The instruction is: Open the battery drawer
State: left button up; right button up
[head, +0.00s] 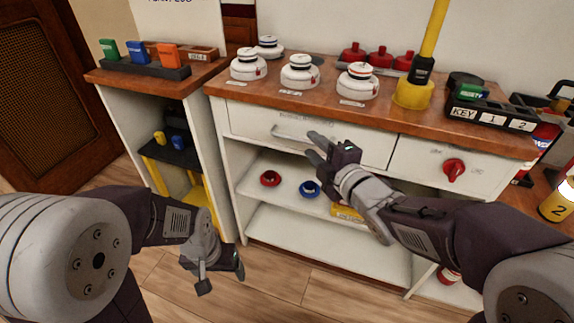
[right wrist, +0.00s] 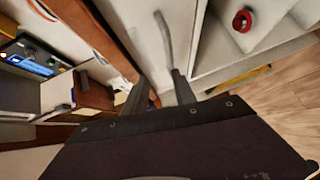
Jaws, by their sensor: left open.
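The cabinet has a wide white drawer (head: 350,146) with a pale bar handle (head: 290,133) and a small label above it that I cannot read. To its right is a drawer with a red knob (head: 453,167). The drawers look shut. My right gripper (head: 314,146) is at the wide drawer's front, by the right end of the bar handle. In the right wrist view its fingers (right wrist: 160,92) are apart, with the bar handle (right wrist: 165,40) ahead between their lines; contact is unclear.
White detectors (head: 300,72), red domes (head: 380,58), a yellow post (head: 413,92) and a key rack (head: 492,119) stand on the wooden top. An open shelf below holds a red ring (head: 270,178) and a blue ring (head: 309,189). Floor in front is clear.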

aim_at(296, 138)
jog(key=b+x, duration=0.1)
jog(key=x, duration=0.2)
jog(key=f+b+x, duration=0.1)
jog(key=x, duration=0.2)
jog(key=f+b+x, duration=0.1)
jog(key=x, duration=0.2)
jog(key=shift+s+a, duration=0.2)
jog(key=shift+s, duration=0.05)
pick_arm(q)
jog(key=f, duration=0.5)
jog(key=shift+s+d, duration=0.1)
jog(key=shift+s, duration=0.1)
pick_arm(e)
grip_shut()
jog(key=shift+f, duration=0.1)
dwell(0.4)
